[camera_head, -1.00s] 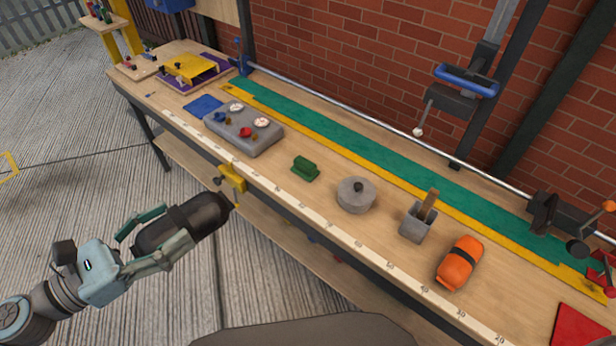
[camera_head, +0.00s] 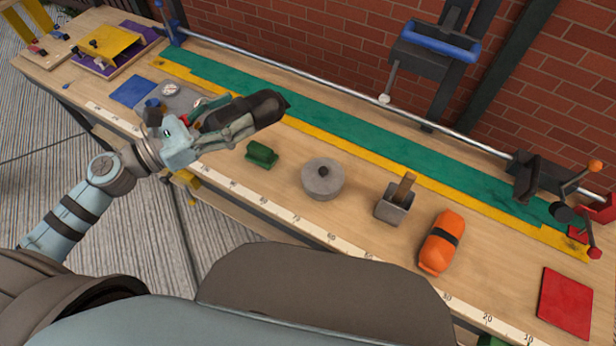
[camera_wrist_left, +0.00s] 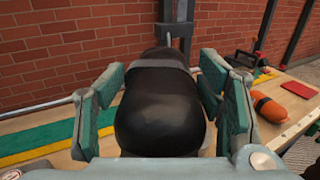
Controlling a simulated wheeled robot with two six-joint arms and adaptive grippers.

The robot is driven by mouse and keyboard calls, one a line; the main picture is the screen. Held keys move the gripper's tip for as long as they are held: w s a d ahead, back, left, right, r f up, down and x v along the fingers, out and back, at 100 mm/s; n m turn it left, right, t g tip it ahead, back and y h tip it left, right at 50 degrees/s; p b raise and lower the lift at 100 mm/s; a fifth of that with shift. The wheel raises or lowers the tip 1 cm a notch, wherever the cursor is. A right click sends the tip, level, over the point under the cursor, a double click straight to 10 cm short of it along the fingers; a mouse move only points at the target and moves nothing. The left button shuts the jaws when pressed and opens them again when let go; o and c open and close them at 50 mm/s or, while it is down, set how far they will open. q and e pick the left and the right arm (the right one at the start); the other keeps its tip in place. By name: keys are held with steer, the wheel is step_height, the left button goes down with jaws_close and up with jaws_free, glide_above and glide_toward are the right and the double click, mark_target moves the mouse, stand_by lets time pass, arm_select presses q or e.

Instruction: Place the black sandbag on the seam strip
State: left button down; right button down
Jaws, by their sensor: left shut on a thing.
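The black sandbag (camera_head: 246,111) is held in my left gripper (camera_head: 232,122), above the workbench near the gauge block. In the left wrist view the sandbag (camera_wrist_left: 160,110) fills the space between the green-padded fingers of my left gripper (camera_wrist_left: 160,95), which are shut on its sides. The seam strip is probably the long green band (camera_head: 350,150) with yellow edging (camera_head: 365,165) along the back of the bench. The far end of the sandbag overlaps the green band in the head view; it looks raised above it. My right gripper is out of view.
A metal rail (camera_head: 320,88) runs behind the strip.

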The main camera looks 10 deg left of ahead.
arm_select(q)
steer(key=w+a+f+n+t+y+b, duration=0.4)
steer(key=w+a+y, duration=0.3)
steer(key=w+a, duration=0.5)
steer(key=shift+n, duration=0.6)
steer(key=f+b, duration=0.5)
steer(key=f, duration=0.3)
steer(key=f+b, duration=0.5)
steer(key=f, duration=0.3)
steer(key=shift+s+d+f, duration=0.1)
steer(key=shift+d+f, duration=0.1)
step_height(320, 180, down, 4)
steer(key=b, duration=0.3)
steer(key=shift+f, duration=0.15)
steer(key=c, duration=0.8)
jaws_free()
steer(key=shift+c, duration=0.2)
steer(key=shift+o, duration=0.8)
steer(key=shift+s, duration=0.1)
